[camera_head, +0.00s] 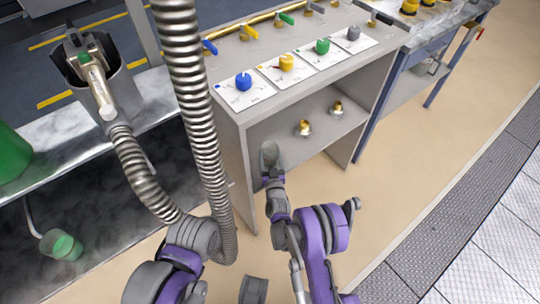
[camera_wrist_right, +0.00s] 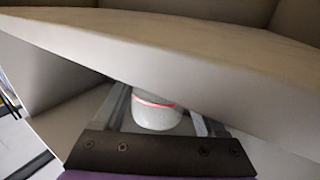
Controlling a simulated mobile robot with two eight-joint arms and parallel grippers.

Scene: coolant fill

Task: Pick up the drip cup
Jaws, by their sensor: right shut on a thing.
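My right gripper (camera_head: 268,158) reaches into the open lower bay of the grey cabinet, near its left side wall. In the right wrist view it (camera_wrist_right: 158,110) is shut on a pale, rounded cup with a red band, which I take for the drip cup (camera_wrist_right: 155,115). The cup sits between the two fingers, and its upper part is hidden behind the cabinet's edge. In the head view only a small grey shape shows at the fingertips. Parts of my left arm show at the lower left, but its fingers do not show.
The cabinet's shelf edge (camera_wrist_right: 200,65) passes close above the held cup. Two brass fittings (camera_head: 304,127) (camera_head: 337,108) stand in the bay. A ribbed hose (camera_head: 195,100) hangs left of the cabinet. A green cup (camera_head: 60,245) is at the lower left. The floor at right is clear.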

